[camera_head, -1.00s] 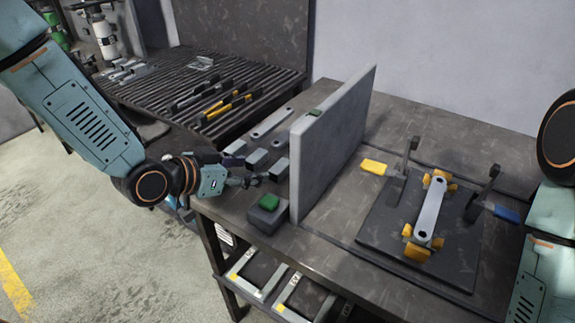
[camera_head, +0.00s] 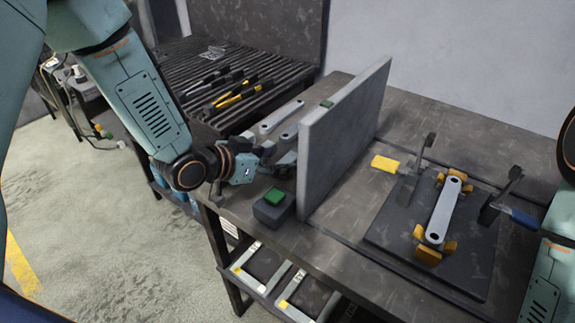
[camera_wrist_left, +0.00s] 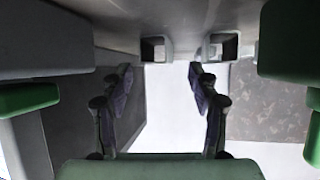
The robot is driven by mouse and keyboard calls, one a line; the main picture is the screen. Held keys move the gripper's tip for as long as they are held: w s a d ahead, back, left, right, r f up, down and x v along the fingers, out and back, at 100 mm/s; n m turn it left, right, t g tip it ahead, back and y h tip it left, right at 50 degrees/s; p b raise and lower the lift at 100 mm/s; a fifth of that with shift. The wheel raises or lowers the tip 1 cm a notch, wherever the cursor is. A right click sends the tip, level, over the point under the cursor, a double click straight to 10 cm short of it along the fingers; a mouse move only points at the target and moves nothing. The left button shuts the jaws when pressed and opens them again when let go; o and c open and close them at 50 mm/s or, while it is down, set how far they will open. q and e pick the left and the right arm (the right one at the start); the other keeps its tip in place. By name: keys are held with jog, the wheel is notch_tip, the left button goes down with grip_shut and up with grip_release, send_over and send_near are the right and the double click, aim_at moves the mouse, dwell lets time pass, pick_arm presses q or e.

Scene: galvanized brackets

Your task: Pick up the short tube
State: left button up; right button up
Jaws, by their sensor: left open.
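My left gripper (camera_head: 277,156) is at the near left part of the table, beside the upright grey panel, with its fingers over the area of the tubes. It hides the short tubes in the head view. The left wrist view shows two grey square tubes with open ends toward me. One short tube (camera_wrist_left: 156,50) is beyond the gap of my open left gripper (camera_wrist_left: 160,75), roughly between the fingertips. The other tube (camera_wrist_left: 223,46) is to the right of the right finger. Contact cannot be told. My right gripper is out of view.
The grey upright panel (camera_head: 335,150) stands close right of my left gripper. A grey box with a green button (camera_head: 275,196) is just in front. Flat link bars (camera_head: 268,122) lie behind. A fixture plate (camera_head: 395,235) with clamps holds a bar at the right.

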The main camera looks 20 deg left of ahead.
aim_at(287, 160)
pick_arm(q)
jog(key=shift+x, duration=1.1)
jog(key=shift+w+d+f, duration=0.25)
jog(key=shift+w+d, duration=0.05)
jog(key=shift+d, duration=0.05)
jog(key=shift+a, duration=0.15)
jog(key=shift+s+r, duration=0.15)
jog(key=shift+s, duration=0.05)
jog(key=shift+c, duration=1.4)
jog(key=shift+w, duration=0.2)
jog(key=c, duration=0.4)
jog(key=shift+s, duration=0.1)
grip_shut()
